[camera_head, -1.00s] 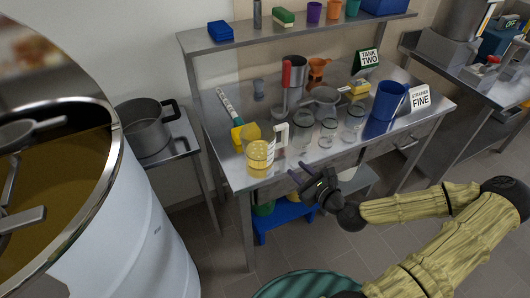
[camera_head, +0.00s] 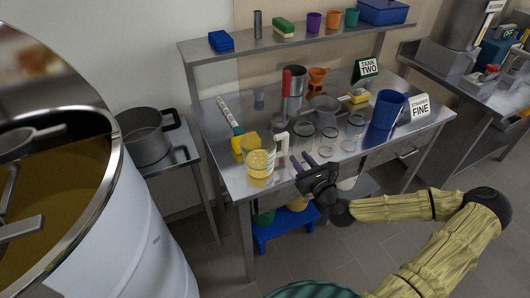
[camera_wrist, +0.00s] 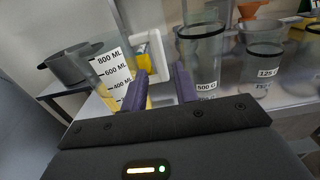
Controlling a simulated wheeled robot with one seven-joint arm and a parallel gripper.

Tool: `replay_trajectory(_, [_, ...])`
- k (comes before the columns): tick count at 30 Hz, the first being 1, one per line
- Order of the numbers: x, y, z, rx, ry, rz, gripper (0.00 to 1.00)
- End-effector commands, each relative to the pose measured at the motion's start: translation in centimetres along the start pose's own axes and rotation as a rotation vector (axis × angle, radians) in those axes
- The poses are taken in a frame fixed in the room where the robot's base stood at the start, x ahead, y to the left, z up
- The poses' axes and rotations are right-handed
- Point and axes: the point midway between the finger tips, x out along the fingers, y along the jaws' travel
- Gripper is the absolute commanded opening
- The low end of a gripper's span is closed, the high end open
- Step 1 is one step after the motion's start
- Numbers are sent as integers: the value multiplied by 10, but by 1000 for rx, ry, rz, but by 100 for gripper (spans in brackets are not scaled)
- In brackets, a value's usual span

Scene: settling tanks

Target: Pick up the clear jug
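The clear jug (camera_head: 259,164) stands upright near the front left corner of the steel table, with yellow contents and a pale handle on its right side. In the wrist view the jug (camera_wrist: 108,72) shows its 800, 600 and 400 ML marks, left of and beyond the fingers. My gripper (camera_head: 302,162) is in front of the table edge, right of the jug and apart from it. In the wrist view my gripper (camera_wrist: 160,88) has its two purple fingers apart with nothing between them; the jug's white handle (camera_wrist: 158,58) lies beyond the gap.
Clear jars (camera_head: 327,140) stand just right of the jug, one close to my right finger. A yellow-headed brush (camera_head: 238,138) lies behind the jug. A blue cup (camera_head: 386,110) stands farther right. A grey pot (camera_head: 146,138) is on the side stand, left.

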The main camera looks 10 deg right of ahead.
Motion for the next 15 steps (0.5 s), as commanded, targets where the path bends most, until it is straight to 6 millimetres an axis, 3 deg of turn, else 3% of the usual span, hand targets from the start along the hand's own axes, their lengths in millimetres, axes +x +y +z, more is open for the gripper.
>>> replay_trajectory(9, [54,0,2,-3,0,0,29])
replay_trajectory(15, [65,0,0,0,1,-1,29])
